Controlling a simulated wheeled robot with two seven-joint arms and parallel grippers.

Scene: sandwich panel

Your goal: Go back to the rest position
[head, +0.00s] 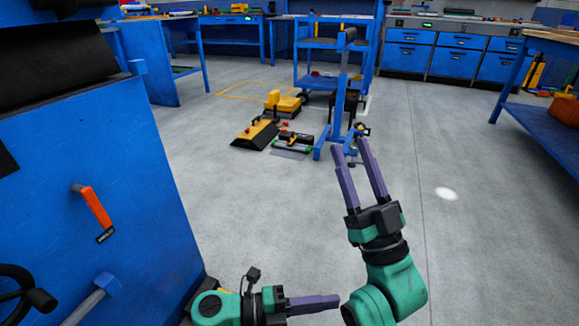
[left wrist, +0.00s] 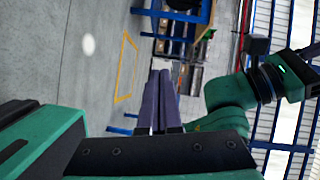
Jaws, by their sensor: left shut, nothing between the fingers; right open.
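My left gripper (head: 316,303) is at the bottom of the head view, pointing right, its purple fingers together and empty. It also shows in the left wrist view (left wrist: 161,80), with the two fingers side by side. My right gripper (head: 350,143) is above it in the head view, its two purple fingers apart with nothing between them, pointing away over the floor. My left gripper's tips are close to my green right arm in the head picture; I cannot tell whether they touch.
A blue cabinet (head: 90,150) with an orange handle (head: 96,208) stands close on the left. A blue stand (head: 338,100) and a yellow-black machine (head: 257,134) are on the floor ahead. A blue bench (head: 545,112) is at right. The grey floor (head: 480,230) is clear at right.

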